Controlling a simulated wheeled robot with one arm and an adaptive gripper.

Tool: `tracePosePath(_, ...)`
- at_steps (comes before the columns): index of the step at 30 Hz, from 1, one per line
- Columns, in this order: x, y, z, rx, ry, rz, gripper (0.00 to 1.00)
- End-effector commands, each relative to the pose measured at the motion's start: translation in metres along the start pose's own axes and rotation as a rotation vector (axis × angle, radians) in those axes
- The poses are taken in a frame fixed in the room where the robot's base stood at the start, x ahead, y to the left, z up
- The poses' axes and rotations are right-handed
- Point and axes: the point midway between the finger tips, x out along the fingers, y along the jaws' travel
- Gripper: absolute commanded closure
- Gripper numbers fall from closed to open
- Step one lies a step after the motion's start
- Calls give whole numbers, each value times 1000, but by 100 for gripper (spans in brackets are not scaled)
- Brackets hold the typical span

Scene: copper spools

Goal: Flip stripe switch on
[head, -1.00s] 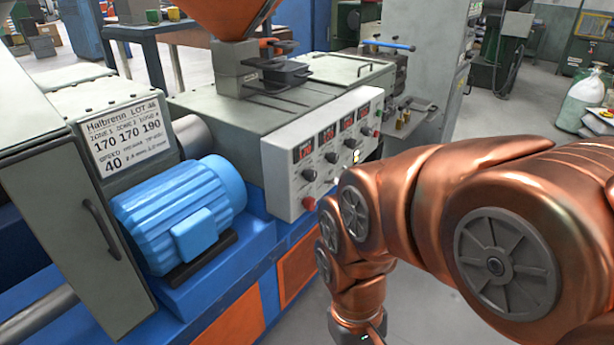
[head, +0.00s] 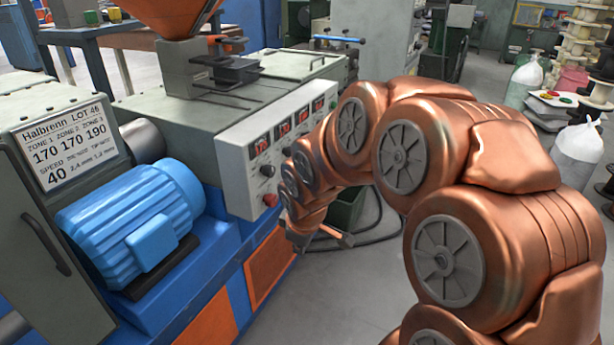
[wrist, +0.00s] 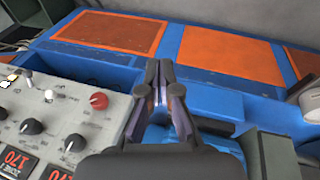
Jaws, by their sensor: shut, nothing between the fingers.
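The pale control panel (head: 264,192) is on the front of the machine, with red displays, dark knobs and a red button; my arm hides its right part in the head view. In the wrist view the panel (wrist: 88,122) is at the left, with a red button (wrist: 98,101), black knobs (wrist: 74,143) and small toggle switches, a white one (wrist: 49,95) and another (wrist: 28,79) near the left edge. I cannot tell which one is the stripe switch. My gripper (wrist: 163,82) is shut and empty, to the right of the panel and apart from its switches.
A blue motor (head: 132,222) stands on the machine's blue base at the left. Orange plates (wrist: 110,32) line the base's side. A hopper (head: 172,15) is above the machine. Grey floor (head: 345,290) is open in front; a white sack (head: 578,155) is at the right.

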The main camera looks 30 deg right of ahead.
Motion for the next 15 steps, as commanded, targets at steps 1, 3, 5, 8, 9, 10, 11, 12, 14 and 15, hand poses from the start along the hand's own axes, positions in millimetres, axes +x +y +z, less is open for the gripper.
tracePosePath(1, 17, 22, -9, -57, 40, 34, 100)
tracePosePath(3, 32, 53, -23, -151, 99, 96, 100)
tracePosePath(5, 45, 78, -34, -230, 146, 149, 100)
tracePosePath(8, 63, 122, -49, -360, 215, 253, 100)
tracePosePath(9, 70, 138, -53, -410, 240, 297, 100)
tracePosePath(10, 74, 151, -57, -448, 259, 333, 100)
tracePosePath(11, 80, 162, -58, -484, 273, 364, 100)
tracePosePath(12, 86, 177, -61, -535, 293, 411, 100)
tracePosePath(14, 95, 200, -64, -607, 318, 485, 100)
tracePosePath(15, 101, 214, -63, -652, 330, 533, 100)
